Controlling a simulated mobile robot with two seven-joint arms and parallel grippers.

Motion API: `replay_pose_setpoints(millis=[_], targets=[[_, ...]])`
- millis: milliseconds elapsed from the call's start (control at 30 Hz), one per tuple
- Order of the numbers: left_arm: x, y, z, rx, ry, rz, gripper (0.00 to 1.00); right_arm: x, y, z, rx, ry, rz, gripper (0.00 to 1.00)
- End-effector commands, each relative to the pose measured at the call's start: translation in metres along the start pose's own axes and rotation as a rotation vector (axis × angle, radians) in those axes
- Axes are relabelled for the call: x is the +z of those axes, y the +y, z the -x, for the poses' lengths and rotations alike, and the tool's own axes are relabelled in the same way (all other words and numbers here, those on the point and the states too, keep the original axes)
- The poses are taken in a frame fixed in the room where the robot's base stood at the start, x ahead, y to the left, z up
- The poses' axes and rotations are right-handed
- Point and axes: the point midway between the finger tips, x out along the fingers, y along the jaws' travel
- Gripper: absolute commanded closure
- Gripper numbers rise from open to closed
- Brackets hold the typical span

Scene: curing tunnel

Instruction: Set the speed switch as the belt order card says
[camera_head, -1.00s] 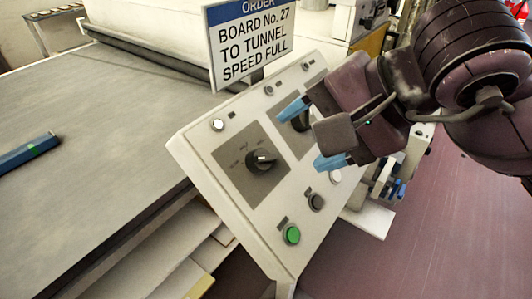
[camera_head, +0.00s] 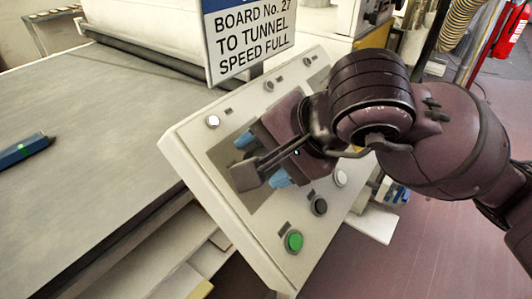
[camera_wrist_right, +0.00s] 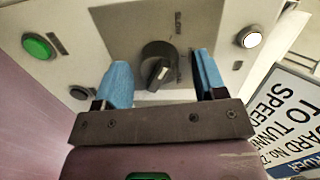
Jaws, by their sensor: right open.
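The order card (camera_head: 250,40) above the panel reads "BOARD No. 27 TO TUNNEL SPEED FULL". The tilted control panel (camera_head: 185,150) carries a black rotary switch, hidden behind my right gripper in the head view. My right gripper (camera_head: 262,158) is open over the plate. In the right wrist view its blue fingertips (camera_wrist_right: 163,78) stand on either side of the switch, with gaps visible. My left gripper is out of view.
The panel also has a green button (camera_head: 293,241), a dark button (camera_head: 319,205) and white round lights or buttons (camera_head: 213,121). The card stands close behind the panel.

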Motion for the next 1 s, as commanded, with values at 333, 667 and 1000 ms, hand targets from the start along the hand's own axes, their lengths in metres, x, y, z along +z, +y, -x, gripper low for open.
replay_pose_setpoints(millis=[333, 667, 1000], targets=[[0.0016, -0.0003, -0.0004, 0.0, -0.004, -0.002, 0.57, 0.0, -0.0001, -0.0016, 0.0, 0.0, 0.0, 0.42], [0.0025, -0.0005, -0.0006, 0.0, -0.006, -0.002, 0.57, 0.0, 0.0001, -0.0015, 0.0, 0.0, 0.0, 0.85], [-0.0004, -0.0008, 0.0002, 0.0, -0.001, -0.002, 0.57, 0.0001, 0.0002, -0.001, -0.003, -0.004, -0.072, 0.85]])
